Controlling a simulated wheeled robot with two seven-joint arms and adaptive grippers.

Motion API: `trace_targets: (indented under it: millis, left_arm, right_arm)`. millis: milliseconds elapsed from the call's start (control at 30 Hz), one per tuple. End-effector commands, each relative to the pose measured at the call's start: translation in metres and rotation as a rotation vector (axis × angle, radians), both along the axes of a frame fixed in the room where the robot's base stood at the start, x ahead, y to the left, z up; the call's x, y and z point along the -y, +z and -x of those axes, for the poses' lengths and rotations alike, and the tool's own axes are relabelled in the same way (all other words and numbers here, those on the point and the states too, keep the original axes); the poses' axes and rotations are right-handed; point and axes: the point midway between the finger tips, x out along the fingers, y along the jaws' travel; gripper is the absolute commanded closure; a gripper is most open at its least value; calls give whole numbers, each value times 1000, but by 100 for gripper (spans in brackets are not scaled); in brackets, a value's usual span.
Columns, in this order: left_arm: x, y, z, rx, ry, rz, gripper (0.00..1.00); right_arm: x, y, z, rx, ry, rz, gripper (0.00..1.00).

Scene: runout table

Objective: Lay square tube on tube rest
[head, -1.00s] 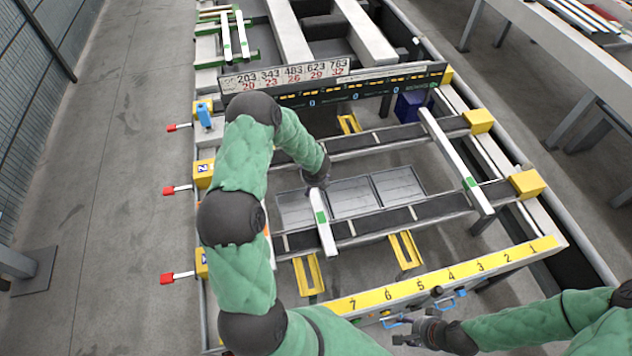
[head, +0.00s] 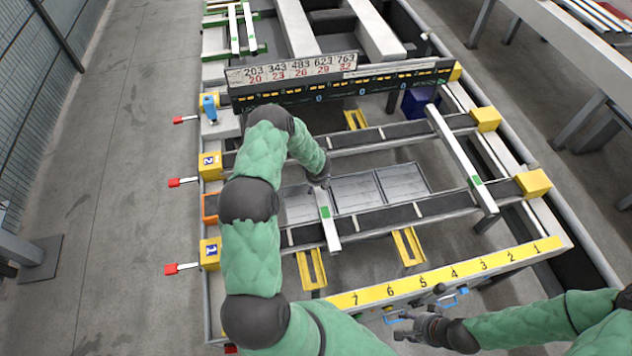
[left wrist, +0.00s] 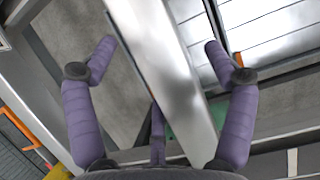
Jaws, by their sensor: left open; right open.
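A pale square tube (head: 329,222) with a green band lies across the dark-topped crossbars at centre left. My left gripper (head: 322,180) is over its far part, and the arm hides some of it. In the left wrist view the tube (left wrist: 165,50) runs between the spread fingers of my open left gripper (left wrist: 158,52), with gaps at the fingertips. A second pale tube (head: 455,150) with a green band spans the crossbars at the right. My right gripper (head: 398,328) is open and empty by the near yellow numbered rail. Which part is the tube rest I cannot tell for certain.
At the back left, pale tubes with green marks (head: 234,32) lie on a green and white rack (head: 216,42). A numbered board (head: 292,69) stands across the table. Red-ended levers (head: 174,183) stick out at the left. The floor on the left is clear.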

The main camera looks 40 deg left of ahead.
Motion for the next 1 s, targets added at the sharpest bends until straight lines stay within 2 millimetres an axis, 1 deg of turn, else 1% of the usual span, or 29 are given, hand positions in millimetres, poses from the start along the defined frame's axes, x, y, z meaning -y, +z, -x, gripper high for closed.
trace_targets:
  millis: [233, 267, 300, 367, 400, 467, 500, 533, 833, 933, 1000]
  left_arm:
    - [-1, 0, -1, 1, 0, -1, 16]
    - [-1, 0, -1, 1, 0, -1, 24]
    - [-1, 0, -1, 1, 0, -1, 35]
    - [-1, 0, -1, 1, 0, -1, 52]
    - [-1, 0, -1, 1, 0, -1, 64]
    - [0, 0, 0, 1, 0, -1, 81]
    - [0, 0, 0, 1, 0, -1, 92]
    - [0, 0, -1, 1, 0, -1, 100]
    - [-2, 4, -2, 4, 1, -3, 100]
    - [-2, 12, -2, 4, 1, -3, 100]
    - [-2, 22, -2, 6, 1, -3, 100]
  right_arm:
    - [0, 0, 0, 0, 0, 0, 52]
    - [0, 0, 0, 0, 0, 0, 52]
    - [0, 0, 0, 0, 0, 0, 52]
    - [0, 0, 0, 0, 0, 0, 52]
    - [0, 0, 0, 0, 0, 0, 52]
    - [0, 0, 0, 0, 0, 0, 52]
    - [0, 0, 0, 0, 0, 0, 52]
    - [0, 0, 0, 0, 0, 0, 52]
    - [0, 1, 0, 0, 0, 0, 52]
    - [0, 5, 0, 0, 0, 0, 52]
    - [0, 9, 0, 0, 0, 0, 52]
